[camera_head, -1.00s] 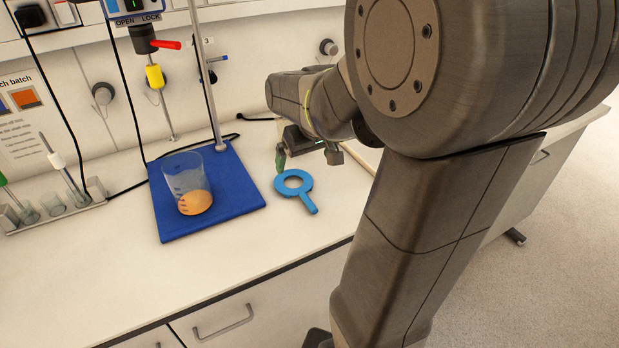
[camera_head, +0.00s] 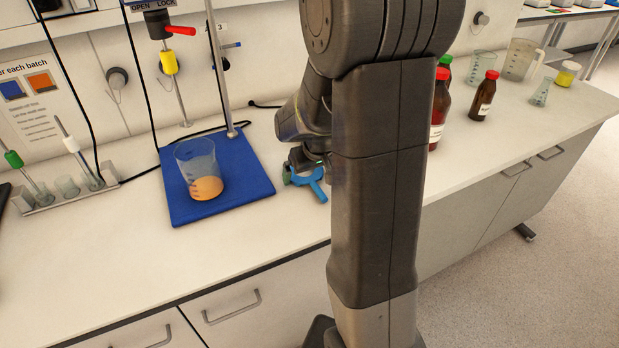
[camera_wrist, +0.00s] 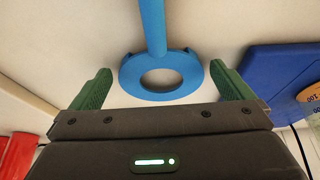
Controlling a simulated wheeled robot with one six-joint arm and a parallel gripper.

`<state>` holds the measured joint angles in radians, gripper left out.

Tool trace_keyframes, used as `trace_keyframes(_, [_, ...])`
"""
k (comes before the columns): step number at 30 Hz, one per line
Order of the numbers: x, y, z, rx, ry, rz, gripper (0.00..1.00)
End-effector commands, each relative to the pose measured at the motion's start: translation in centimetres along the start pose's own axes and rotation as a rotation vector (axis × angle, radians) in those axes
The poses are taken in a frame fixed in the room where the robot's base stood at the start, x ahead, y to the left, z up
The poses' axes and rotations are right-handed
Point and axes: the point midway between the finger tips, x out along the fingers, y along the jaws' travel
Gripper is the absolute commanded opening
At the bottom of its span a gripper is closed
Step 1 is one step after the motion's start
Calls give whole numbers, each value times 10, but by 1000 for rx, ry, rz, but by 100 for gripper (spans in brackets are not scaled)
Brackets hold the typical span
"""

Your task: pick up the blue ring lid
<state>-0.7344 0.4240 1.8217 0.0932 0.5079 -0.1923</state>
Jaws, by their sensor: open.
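The blue ring lid (camera_head: 308,180) lies on the white bench top, right of the blue mat, partly hidden by my gripper and arm in the head view. In the wrist view the blue ring lid (camera_wrist: 162,88) shows its ring between my fingers and its handle pointing to the top edge. My gripper (camera_wrist: 163,85) is open, with one green finger on each side of the ring and nothing held. In the head view my gripper (camera_head: 301,174) is at the ring end of the lid.
A blue mat (camera_head: 240,196) bears a beaker (camera_head: 197,163) with orange liquid, close left of the lid. A metal stand rod (camera_head: 218,75) rises at its back. Brown bottles (camera_head: 483,96) and glassware stand to the right. The bench front is clear.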

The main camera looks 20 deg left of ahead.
Motion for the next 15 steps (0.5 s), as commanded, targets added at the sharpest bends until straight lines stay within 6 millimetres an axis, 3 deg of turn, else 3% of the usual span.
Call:
trace_keyframes(8, [3, 0, 0, 0, 1, 0, 100])
trace_keyframes(14, [3, 0, 0, 1, 1, 0, 65])
trace_keyframes(15, [3, 0, 0, 1, 1, 0, 65])
